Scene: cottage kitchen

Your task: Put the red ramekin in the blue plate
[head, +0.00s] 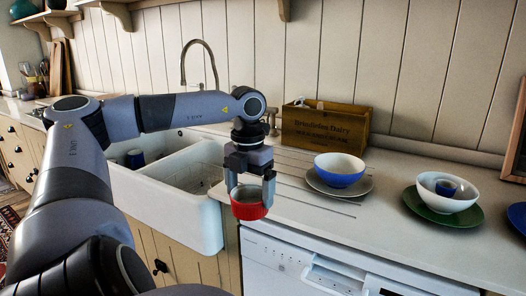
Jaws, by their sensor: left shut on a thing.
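The red ramekin (250,211) hangs in my left gripper (250,187), whose two fingers are shut on it. It is upright, in front of the counter's front edge, between the sink and the dishwasher front. A blue plate (518,216) lies on the counter at the far right, partly cut off by the picture's edge. My left gripper is well to the left of this plate. My right gripper is not in view.
A blue and white bowl (340,177) stands on a grey plate (318,185). A white bowl (441,203) with a small blue cup (446,188) stands on a green plate (422,211). A wooden crate (326,130) stands behind. A white sink (206,220) is left. The front right counter is clear.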

